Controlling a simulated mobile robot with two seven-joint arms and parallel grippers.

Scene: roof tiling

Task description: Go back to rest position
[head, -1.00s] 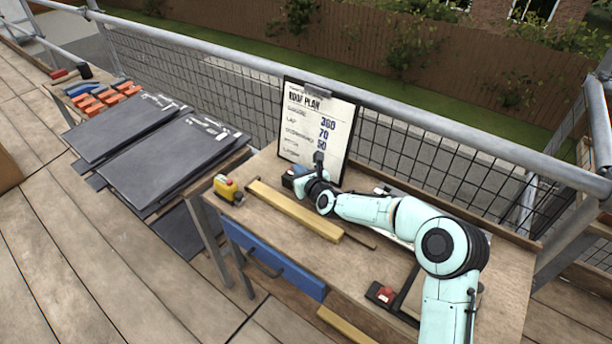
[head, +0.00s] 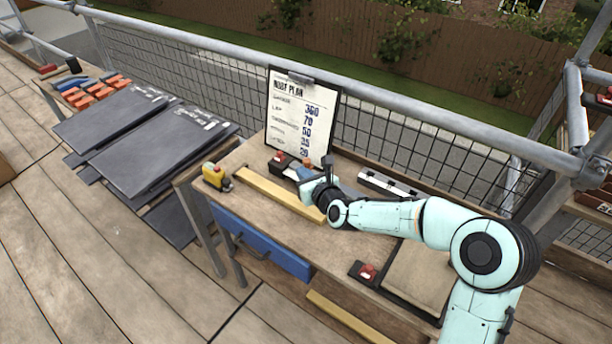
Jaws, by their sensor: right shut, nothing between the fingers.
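My right arm reaches in from the lower right over the wooden workbench (head: 245,163). My right gripper (head: 305,173) is shut and empty near the back of the bench, close to a small red and dark tool (head: 281,162). Its fingertips are small and partly hidden by the wrist. My left gripper is not in the head view.
A roof plan board (head: 301,112) stands at the bench's back edge. A yellow tape measure (head: 215,177), a timber batten (head: 280,192) and a red-black tool (head: 365,272) lie on the bench. Slate stacks (head: 160,150) stand left. A guardrail (head: 400,102) runs behind.

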